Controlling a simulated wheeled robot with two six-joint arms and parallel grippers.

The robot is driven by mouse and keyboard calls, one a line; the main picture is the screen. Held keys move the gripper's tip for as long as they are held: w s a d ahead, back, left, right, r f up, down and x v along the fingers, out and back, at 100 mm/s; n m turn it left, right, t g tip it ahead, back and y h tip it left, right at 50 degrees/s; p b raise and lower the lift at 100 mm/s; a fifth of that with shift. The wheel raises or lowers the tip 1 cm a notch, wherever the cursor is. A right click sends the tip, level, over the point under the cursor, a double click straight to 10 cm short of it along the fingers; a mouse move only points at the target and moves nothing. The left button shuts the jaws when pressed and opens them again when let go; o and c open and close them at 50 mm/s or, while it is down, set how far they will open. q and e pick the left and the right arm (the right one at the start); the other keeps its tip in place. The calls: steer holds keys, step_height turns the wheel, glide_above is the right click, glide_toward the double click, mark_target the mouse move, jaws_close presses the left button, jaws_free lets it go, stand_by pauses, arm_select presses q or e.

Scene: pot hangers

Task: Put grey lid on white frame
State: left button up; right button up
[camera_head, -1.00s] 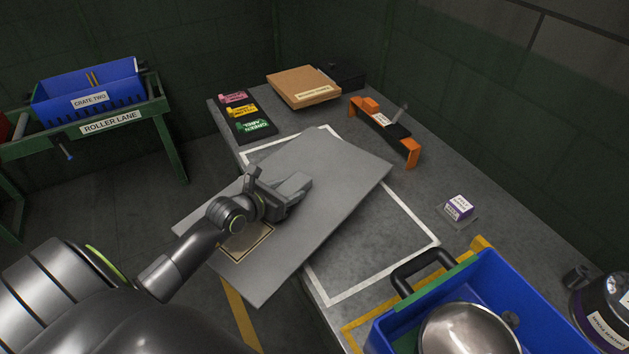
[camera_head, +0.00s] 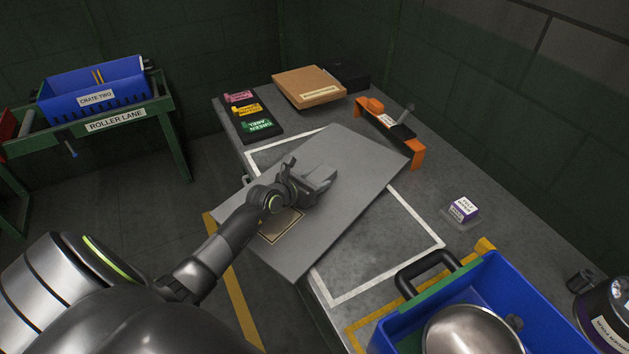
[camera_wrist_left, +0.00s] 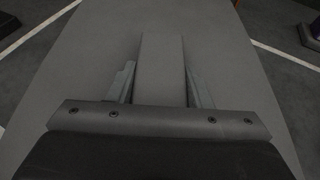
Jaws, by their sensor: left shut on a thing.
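The grey lid (camera_head: 350,170) is a large flat panel with a raised grip bar and a tan-bordered label. My left gripper (camera_head: 322,180) is shut on the bar at the lid's middle. In the left wrist view, the two fingers (camera_wrist_left: 160,85) stand on either side of the bar, and the lid (camera_wrist_left: 90,55) fills most of the picture. The white frame (camera_head: 385,284) is a painted outline on the grey table. The lid lies turned at an angle over the frame's left part, with its near-left part beyond the table edge. I cannot tell whether it touches the table. My right gripper does not show.
A blue crate (camera_head: 520,290) with a metal pot (camera_head: 470,332) stands at the front right. An orange rack (camera_head: 416,155) is close to the lid's far right corner. Coloured labels on a black board (camera_head: 250,118), a cardboard box (camera_head: 308,87) and a small purple-white box (camera_head: 463,208) are on the table.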

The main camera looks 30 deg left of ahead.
arm_select(q)
steer(key=o, duration=1.3)
steer(key=shift+s+a+r, duration=0.1)
steer(key=shift+s+r, duration=0.2)
steer(key=shift+s, duration=0.25)
steer(key=p+v, duration=0.1)
steer(key=v, duration=0.9)
steer(key=shift+s+a, duration=0.1)
steer(key=shift+s, duration=0.35)
